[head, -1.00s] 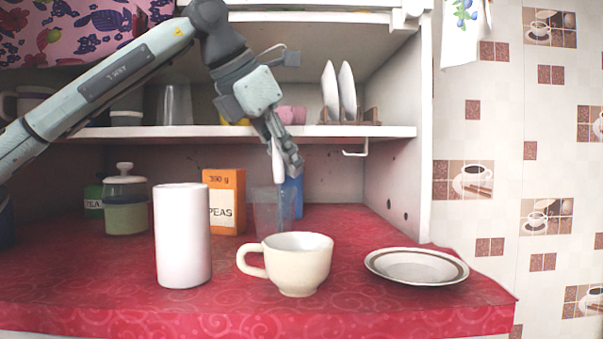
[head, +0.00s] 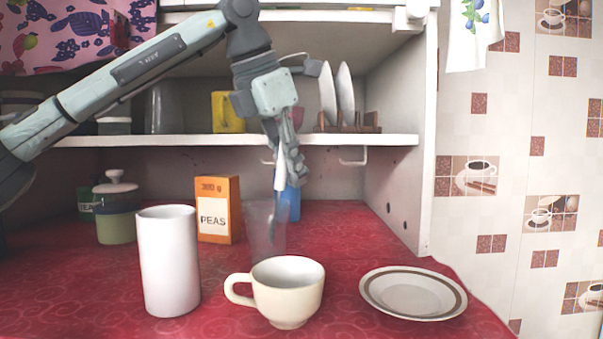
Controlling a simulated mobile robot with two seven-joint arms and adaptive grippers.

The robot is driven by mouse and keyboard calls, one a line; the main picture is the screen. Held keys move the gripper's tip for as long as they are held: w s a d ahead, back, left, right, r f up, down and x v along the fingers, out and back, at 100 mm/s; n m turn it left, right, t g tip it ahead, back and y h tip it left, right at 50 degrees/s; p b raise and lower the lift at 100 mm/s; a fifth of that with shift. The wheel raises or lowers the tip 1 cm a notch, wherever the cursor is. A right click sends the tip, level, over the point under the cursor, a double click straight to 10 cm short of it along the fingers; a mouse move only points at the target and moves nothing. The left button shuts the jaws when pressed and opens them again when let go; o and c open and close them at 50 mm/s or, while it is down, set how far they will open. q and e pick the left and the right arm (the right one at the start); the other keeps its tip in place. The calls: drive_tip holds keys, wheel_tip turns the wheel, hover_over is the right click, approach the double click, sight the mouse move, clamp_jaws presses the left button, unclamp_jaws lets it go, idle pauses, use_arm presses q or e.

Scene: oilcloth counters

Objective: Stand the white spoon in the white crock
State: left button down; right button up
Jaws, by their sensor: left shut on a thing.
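The white crock (head: 168,265), a tall plain cylinder, stands upright at the front left of the red counter. My left gripper (head: 290,172) is above the counter, right of the crock and further back, below the shelf front. It is shut on the white spoon (head: 280,178), of which a slim white length shows beside the fingers, pointing down. The spoon's lower end is hard to make out against the clear glass. The spoon is apart from the crock. My right gripper is not in view.
A cream cup (head: 288,292) and a brown-rimmed plate (head: 413,312) stand at the front. A clear glass (head: 263,235), an orange peas box (head: 236,210), a blue object (head: 293,204) and a lidded jar (head: 118,225) stand behind. A white shelf (head: 230,141) crosses above.

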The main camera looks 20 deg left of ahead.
use_arm(q)
drive_tip(key=shift+w+d+f+g+b, duration=0.15)
drive_tip(key=shift+f+g+b, duration=0.15)
drive_tip(key=shift+f+b, duration=0.6)
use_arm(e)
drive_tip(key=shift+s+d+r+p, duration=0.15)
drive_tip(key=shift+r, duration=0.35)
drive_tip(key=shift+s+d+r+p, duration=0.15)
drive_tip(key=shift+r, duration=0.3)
use_arm(q)
drive_tip(key=shift+f, duration=0.5)
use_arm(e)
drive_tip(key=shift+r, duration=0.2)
use_arm(q)
drive_tip(key=c, duration=1.6)
unclamp_jaws()
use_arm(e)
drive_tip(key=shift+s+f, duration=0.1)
